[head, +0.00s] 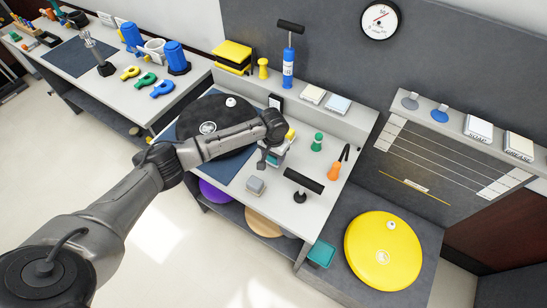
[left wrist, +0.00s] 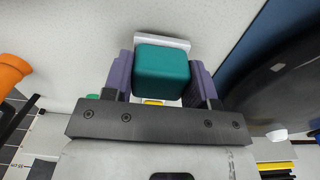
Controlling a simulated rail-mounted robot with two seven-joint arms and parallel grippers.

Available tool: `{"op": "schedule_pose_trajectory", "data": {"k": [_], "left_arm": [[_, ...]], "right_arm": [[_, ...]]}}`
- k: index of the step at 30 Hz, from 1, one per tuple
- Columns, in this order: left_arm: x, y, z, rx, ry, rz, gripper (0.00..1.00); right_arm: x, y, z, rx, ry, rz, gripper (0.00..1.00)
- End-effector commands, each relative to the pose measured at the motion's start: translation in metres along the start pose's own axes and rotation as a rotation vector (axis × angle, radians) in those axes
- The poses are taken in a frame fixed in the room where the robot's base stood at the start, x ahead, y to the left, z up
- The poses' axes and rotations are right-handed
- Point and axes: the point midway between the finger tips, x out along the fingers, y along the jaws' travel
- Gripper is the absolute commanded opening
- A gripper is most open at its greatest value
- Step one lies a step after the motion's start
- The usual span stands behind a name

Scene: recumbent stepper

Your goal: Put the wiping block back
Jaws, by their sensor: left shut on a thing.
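My left gripper (head: 274,154) reaches over the grey-white table from the left in the head view. In the left wrist view its two purple fingers (left wrist: 163,84) are shut on a teal block (left wrist: 162,72), which looks like the wiping block. The block sits between the fingers, one on each side. A white edge (left wrist: 162,39) shows just beyond the block; I cannot tell whether it is the block's base or a thing under it. In the head view the arm and gripper hide most of the block. My right gripper is not in view.
Nearby on the table are a grey block (head: 255,186), a black T-handle (head: 303,180), an orange-bottomed tool (head: 335,171), a green knob (head: 317,142) and a black disc (head: 196,116). A yellow disc (head: 383,251) lies lower right. A teal bin (head: 321,253) is by the front edge.

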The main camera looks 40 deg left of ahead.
Motion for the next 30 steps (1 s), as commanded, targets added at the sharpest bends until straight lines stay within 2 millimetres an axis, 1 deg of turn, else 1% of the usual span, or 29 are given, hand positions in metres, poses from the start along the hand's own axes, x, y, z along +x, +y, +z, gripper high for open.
{"op": "schedule_pose_trajectory", "data": {"k": [1,3,15,16,21,24,30], "left_arm": [[0.0085,0.0000,0.0001,-0.001,-0.001,-0.001,0.30],[0.0132,-0.0003,-0.0002,-0.001,0.000,0.000,0.30],[0.0159,0.0001,-0.0001,-0.001,0.001,0.000,0.30],[0.0161,-0.0001,-0.0002,-0.001,0.001,0.000,0.55],[0.0160,-0.0001,-0.0002,-0.001,0.001,0.000,0.71],[0.0160,-0.0001,-0.0002,-0.001,0.001,0.000,0.78],[0.0157,-0.0001,-0.0002,-0.001,0.001,0.000,0.78]], "right_arm": [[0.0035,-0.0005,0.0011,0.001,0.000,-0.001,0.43],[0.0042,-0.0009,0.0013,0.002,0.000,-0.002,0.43],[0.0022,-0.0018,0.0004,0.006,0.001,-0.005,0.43],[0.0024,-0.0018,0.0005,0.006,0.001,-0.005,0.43],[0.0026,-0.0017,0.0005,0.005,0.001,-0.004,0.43],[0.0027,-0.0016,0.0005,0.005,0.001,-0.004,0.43],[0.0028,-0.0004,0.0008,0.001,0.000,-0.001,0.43]]}}
